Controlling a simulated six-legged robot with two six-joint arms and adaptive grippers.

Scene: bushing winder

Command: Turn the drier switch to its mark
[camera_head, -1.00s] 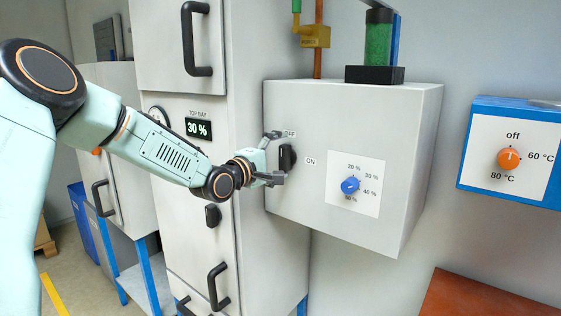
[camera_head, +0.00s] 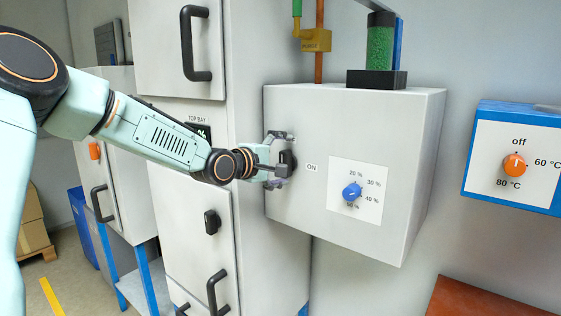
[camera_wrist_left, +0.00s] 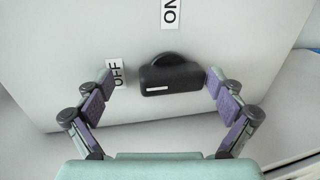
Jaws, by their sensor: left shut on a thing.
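The drier switch is a black rotary handle (camera_head: 289,163) on the front of a grey box, left of its ON label (camera_head: 311,168). In the left wrist view the switch (camera_wrist_left: 170,77) lies across the picture, a white line on its near face. The OFF label (camera_wrist_left: 117,73) is off its left end and the ON label (camera_wrist_left: 171,13) is above it. In the head view its handle stands about vertical. My left gripper (camera_head: 275,160) is shut on the switch, one finger at each end; it also shows in the left wrist view (camera_wrist_left: 161,86). It partly hides OFF in the head view. My right gripper is not in view.
The grey box (camera_head: 375,115) also carries a blue percent dial (camera_head: 352,192) and a green-filled column (camera_head: 380,45). A blue-framed panel with an orange knob (camera_head: 514,164) is at the right. Cabinets with black handles (camera_head: 196,43) stand behind my arm.

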